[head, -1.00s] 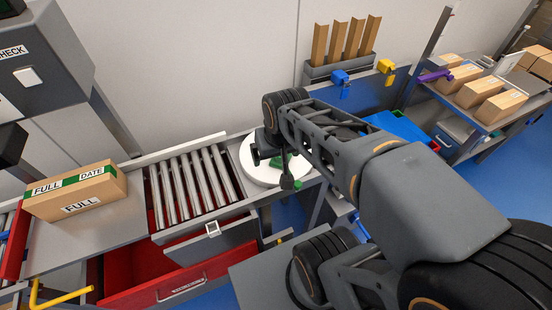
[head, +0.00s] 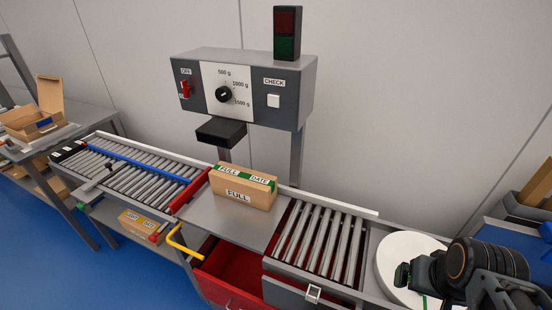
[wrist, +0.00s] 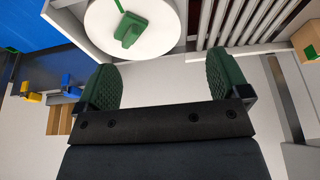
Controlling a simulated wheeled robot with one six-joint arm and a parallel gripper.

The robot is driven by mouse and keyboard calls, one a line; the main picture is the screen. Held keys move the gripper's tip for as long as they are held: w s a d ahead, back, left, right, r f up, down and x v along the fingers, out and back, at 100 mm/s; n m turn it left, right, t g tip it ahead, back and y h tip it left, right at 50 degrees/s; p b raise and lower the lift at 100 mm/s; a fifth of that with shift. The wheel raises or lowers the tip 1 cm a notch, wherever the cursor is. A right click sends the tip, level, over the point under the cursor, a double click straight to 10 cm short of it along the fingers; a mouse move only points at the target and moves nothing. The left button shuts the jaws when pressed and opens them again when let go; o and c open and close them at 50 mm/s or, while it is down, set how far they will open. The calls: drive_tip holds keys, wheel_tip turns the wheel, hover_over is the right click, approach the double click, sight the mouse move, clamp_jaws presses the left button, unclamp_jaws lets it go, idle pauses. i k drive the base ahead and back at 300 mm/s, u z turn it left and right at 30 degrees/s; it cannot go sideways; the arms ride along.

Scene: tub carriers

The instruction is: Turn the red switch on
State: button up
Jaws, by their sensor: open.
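The red switch (head: 185,89) is on the left of the grey control panel (head: 300,97) in the head view. An OFF label is above it; a lower label is partly hidden by it. Its exact tilt is too small to tell. My gripper (head: 408,276) is at the lower right of the head view, far from the panel, over the white round plate (head: 390,252). In the wrist view my gripper (wrist: 164,84) has its two green fingers wide apart with nothing between them. The switch is not in the wrist view.
A dial (head: 223,94) and white CHECK button (head: 273,101) share the panel. A red-green lamp (head: 287,33) on top looks dark. A carton marked FULL (head: 240,188) stands below, near a black box (head: 221,131). Rollers (head: 318,238) lie between carton and plate.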

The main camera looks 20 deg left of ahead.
sight(185, 88)
drive_tip(key=u, duration=0.5)
drive_tip(key=k, duration=1.15)
drive_tip(key=u, duration=0.65)
drive_tip(key=i, duration=0.6)
drive_tip(key=u, duration=0.3)
drive_tip(key=k, duration=1.2)
drive_tip(key=u, duration=0.7)
drive_tip(key=i, duration=0.85)
drive_tip(key=u, duration=0.8)
drive_tip(key=i, duration=1.95)
drive_tip(key=z, duration=0.55)
drive_tip(key=i, duration=0.9)
drive_tip(key=z, duration=0.8)
